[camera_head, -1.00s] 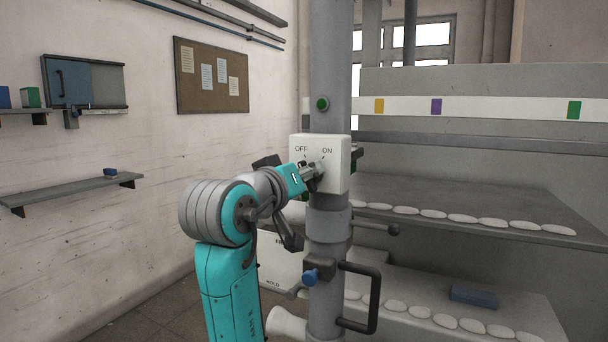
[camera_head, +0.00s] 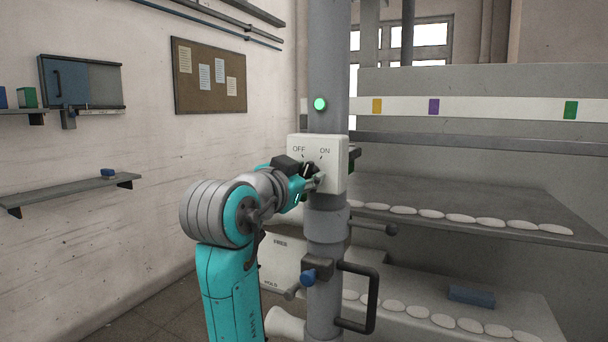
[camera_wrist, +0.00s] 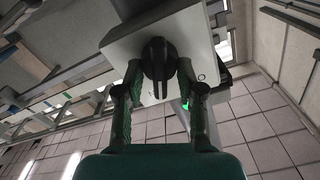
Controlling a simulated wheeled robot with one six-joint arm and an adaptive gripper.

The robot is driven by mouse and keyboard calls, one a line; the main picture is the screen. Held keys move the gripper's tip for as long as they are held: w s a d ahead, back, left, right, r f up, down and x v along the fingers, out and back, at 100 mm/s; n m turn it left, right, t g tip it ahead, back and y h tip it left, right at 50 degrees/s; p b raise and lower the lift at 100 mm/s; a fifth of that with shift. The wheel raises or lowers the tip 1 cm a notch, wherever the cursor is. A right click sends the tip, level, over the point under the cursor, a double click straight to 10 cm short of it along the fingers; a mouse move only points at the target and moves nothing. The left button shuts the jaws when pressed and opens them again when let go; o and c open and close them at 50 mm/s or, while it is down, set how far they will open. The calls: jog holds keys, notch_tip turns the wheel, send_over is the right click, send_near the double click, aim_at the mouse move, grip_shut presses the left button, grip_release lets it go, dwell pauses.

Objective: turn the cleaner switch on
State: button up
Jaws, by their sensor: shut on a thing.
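The cleaner switch box (camera_head: 334,178) is a white box marked OFF on the left and ON on the right, mounted on a grey column. Its black knob (camera_head: 308,170) is partly hidden by my gripper (camera_head: 314,180). In the wrist view, the dark knob (camera_wrist: 158,58) stands out from the pale box face (camera_wrist: 120,45), between the two fingers of my gripper (camera_wrist: 160,75), which are shut on it. The knob's exact pointing is hard to tell in the head view. A round lamp (camera_head: 320,104) above the box glows bright green.
A black handle (camera_head: 374,300) and a blue-ended knob (camera_head: 308,277) sit lower on the column. Shelves with white oval pieces (camera_head: 432,213) lie to the right. A wall shelf (camera_head: 70,192) is at left.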

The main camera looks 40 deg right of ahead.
jog(key=shift+m, duration=0.8)
jog(key=o, duration=1.1)
jog(key=shift+o, duration=0.2)
jog(key=v, duration=1.2)
jog(key=shift+f, duration=0.1)
